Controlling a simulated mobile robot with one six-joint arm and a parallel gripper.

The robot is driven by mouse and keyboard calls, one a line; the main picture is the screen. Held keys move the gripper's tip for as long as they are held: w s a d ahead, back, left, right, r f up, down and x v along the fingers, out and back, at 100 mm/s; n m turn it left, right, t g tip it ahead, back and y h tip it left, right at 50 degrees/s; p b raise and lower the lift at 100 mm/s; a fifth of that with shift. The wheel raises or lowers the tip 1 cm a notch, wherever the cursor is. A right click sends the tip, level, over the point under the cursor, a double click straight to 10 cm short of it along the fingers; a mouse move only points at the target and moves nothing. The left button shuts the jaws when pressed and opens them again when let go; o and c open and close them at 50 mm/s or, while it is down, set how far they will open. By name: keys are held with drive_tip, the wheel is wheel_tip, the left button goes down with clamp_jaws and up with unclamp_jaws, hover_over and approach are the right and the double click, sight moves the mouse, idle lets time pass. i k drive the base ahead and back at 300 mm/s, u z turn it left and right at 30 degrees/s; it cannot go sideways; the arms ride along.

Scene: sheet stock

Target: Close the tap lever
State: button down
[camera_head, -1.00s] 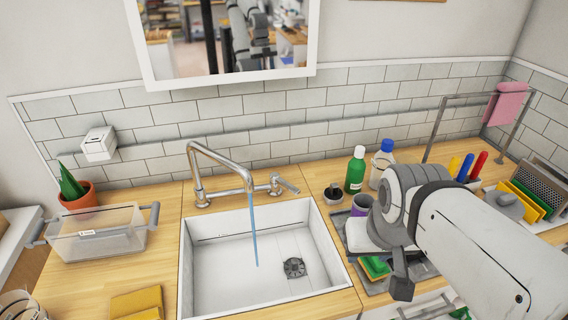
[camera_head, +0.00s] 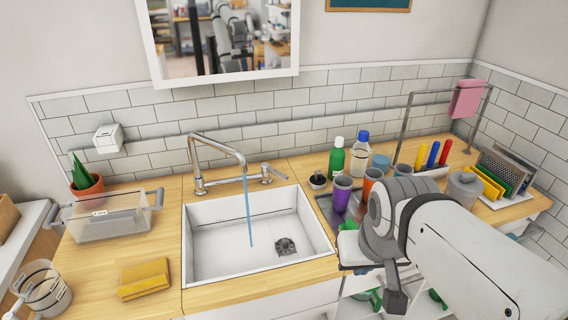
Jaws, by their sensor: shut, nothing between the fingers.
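The chrome tap (camera_head: 217,141) stands behind the white sink (camera_head: 200,268), and a blue stream of water (camera_head: 248,212) falls from its spout into the basin. The tap lever (camera_head: 275,173) is at the right end of the tap body, pointing to the right. My gripper (camera_head: 396,300) hangs at the lower right, in front of the counter, well apart from the lever. It looks shut and holds nothing. My arm hides part of the counter on the right.
A green bottle (camera_head: 337,160), a white bottle with a blue cap (camera_head: 359,157) and a purple cup (camera_head: 342,193) stand right of the sink. A clear bin (camera_head: 108,222) and a yellow cloth (camera_head: 144,280) lie left.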

sight(265, 166)
drive_tip(key=z, duration=0.75)
drive_tip(key=k, duration=0.65)
drive_tip(key=u, duration=0.75)
drive_tip(key=i, duration=1)
drive_tip(key=u, duration=0.1)
